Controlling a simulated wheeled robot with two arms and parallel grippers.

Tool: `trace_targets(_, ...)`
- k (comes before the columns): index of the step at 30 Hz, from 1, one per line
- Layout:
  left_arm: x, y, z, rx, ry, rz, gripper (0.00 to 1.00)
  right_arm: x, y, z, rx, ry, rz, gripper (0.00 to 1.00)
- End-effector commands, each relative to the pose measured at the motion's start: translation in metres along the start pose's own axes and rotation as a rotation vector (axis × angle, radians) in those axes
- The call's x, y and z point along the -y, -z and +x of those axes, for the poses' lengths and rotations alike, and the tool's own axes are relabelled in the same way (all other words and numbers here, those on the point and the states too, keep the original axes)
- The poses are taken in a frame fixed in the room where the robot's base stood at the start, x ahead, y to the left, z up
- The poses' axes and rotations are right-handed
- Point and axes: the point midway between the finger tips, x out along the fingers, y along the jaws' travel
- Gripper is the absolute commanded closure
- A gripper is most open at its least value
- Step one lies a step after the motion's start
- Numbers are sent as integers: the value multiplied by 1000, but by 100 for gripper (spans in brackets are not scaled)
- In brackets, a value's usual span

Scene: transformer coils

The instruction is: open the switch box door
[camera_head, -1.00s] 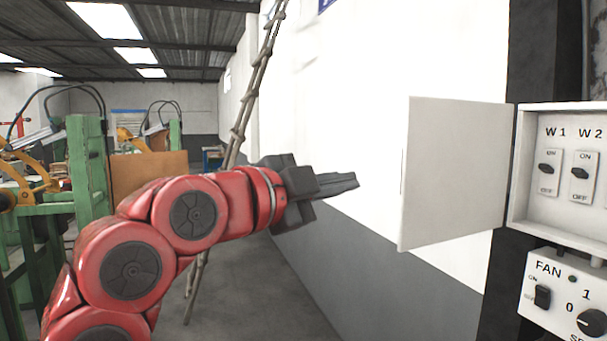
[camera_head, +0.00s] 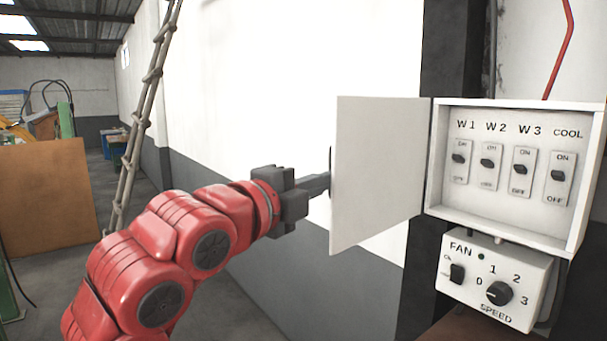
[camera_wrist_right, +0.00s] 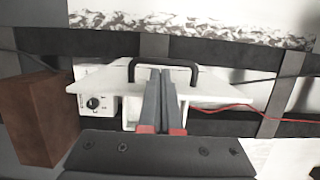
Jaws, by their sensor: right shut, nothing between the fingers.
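The white switch box (camera_head: 434,165) is on the wall at the right in the head view. Its door (camera_head: 375,180) stands swung out to the left, with the labelled switches inside exposed. My right gripper (camera_head: 322,183) is shut and empty, at the door's outer left edge. The fingertips seem partly hidden behind the door. In the right wrist view the shut fingers (camera_wrist_right: 160,95) point at the door (camera_wrist_right: 215,92), close to its black handle (camera_wrist_right: 165,62). I cannot tell whether they touch. My left gripper is not in view.
A fan control box (camera_head: 492,280) with a knob is below the switch box. A ladder (camera_head: 143,120) leans on the white wall. A brown panel (camera_head: 45,190) stands at the left. A brown block (camera_wrist_right: 40,118) shows at the left in the right wrist view.

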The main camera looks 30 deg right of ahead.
Motion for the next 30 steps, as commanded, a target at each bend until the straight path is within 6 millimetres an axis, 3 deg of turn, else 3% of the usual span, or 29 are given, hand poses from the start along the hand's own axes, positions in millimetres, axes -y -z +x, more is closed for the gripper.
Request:
trace_targets(16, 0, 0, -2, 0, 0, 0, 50, -2, -4, 8, 1, 1, -1, 100)
trace_targets(22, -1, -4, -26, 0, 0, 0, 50, -6, -29, 16, 0, 1, -4, 100)
trace_targets(30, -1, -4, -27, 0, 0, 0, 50, -2, -64, 33, 1, -3, -3, 100)
